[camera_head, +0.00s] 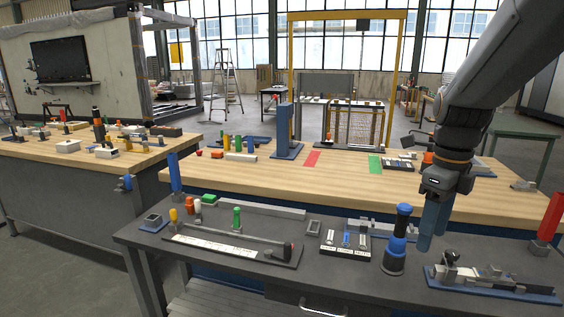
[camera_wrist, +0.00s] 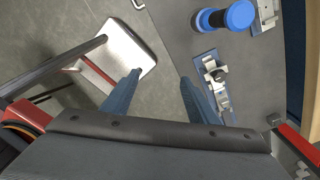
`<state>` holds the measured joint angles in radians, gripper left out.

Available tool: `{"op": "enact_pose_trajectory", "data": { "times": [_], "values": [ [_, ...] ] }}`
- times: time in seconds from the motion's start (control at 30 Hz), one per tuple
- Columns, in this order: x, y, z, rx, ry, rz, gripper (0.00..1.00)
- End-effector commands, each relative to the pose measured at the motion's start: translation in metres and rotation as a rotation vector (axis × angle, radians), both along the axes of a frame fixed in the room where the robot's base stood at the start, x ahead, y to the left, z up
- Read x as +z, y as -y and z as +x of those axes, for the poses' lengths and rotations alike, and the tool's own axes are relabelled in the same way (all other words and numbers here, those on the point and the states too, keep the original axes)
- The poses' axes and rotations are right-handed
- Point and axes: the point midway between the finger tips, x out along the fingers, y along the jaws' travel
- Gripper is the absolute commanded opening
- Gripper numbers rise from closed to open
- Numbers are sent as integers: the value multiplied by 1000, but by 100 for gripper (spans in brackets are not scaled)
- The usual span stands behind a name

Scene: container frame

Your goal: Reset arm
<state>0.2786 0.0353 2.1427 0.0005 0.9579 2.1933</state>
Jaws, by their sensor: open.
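My gripper (camera_head: 434,222) hangs from my arm at the right of the head view, above the dark grey workbench (camera_head: 330,283). Its blue fingers point down. In the wrist view my gripper (camera_wrist: 158,82) shows two fingers spread apart with nothing between them. A blue and black cylinder (camera_head: 398,243) stands upright on the bench to the left of the fingers. A clamp-like fixture on a blue base (camera_head: 490,282) lies to the right and nearer. In the wrist view the fixture (camera_wrist: 215,85) is beside the right finger, and the blue cylinder (camera_wrist: 238,15) is at the top.
A long board with a rod (camera_head: 232,247) and a small switch panel (camera_head: 345,240) lie on the bench. A red post (camera_head: 550,217) stands at its right edge. A wooden table (camera_head: 250,172) is behind. A stool-like seat (camera_wrist: 130,52) stands on the floor in the wrist view.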

Motion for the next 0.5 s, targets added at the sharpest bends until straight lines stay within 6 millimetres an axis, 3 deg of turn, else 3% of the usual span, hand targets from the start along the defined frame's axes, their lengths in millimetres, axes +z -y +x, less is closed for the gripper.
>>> {"op": "enact_pose_trajectory", "data": {
  "times": [0.27,0.5],
  "values": [
    [-18,-16,-5,277,7,-5,53],
    [-43,-39,-14,697,16,-14,53]
  ]
}}
